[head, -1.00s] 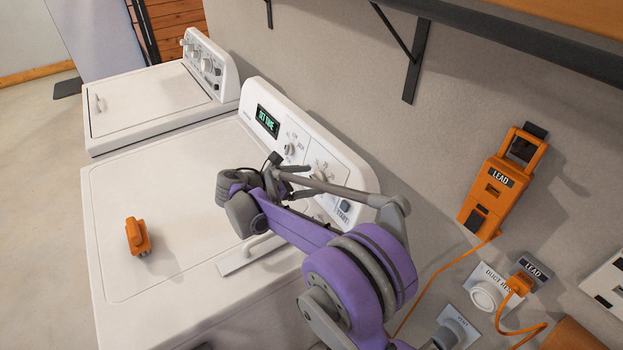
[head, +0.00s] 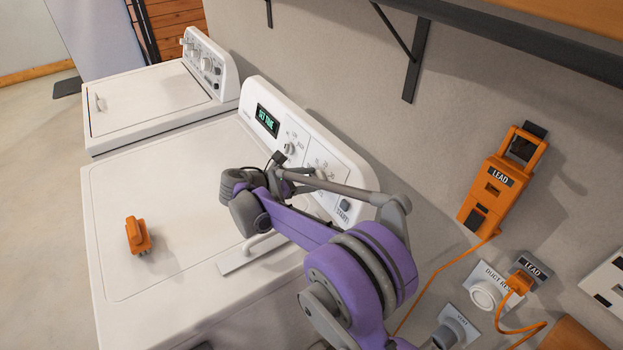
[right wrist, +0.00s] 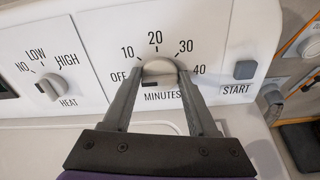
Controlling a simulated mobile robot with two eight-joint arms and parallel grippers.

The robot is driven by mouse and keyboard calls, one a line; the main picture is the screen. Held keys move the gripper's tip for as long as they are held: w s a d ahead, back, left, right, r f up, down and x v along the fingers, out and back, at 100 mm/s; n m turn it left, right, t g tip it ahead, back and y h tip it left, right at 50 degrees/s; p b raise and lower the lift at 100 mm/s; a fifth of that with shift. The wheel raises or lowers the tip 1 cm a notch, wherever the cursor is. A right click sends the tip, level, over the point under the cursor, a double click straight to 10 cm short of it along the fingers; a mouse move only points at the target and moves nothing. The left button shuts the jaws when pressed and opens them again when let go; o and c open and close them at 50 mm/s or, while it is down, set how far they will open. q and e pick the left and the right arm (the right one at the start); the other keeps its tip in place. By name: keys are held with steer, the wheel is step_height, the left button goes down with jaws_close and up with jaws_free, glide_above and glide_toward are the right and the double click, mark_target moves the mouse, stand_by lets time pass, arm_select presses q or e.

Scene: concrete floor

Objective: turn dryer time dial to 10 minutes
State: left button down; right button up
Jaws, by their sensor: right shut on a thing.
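The dryer (head: 160,200) has a white sloped control panel. Its minutes dial (right wrist: 158,70) is a round white knob, marked OFF, 10, 20, 30 and 40 in the right wrist view. My right gripper (right wrist: 159,84) is shut on this dial, with one finger on each side of it. A dark mark shows low on the dial's front; I cannot tell exactly which number the dial points to. In the head view my right gripper (head: 306,182) reaches over the panel and partly hides the dial. My left gripper is not in view.
The heat dial (right wrist: 55,86) is left of the minutes dial and the START button (right wrist: 245,70) is right of it. A green-lit display (head: 267,120) is farther left. An orange object (head: 138,235) lies on the dryer top. A shelf bracket (head: 412,60) is above.

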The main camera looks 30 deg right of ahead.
steer(key=m+b, duration=0.1)
steer(key=m, duration=0.3)
steer(key=shift+s+f, duration=0.1)
steer(key=m, duration=0.4)
steer(key=shift+t, duration=0.4)
steer(key=shift+m, duration=0.3)
steer(key=o, duration=1.4)
steer(key=shift+a, duration=0.1)
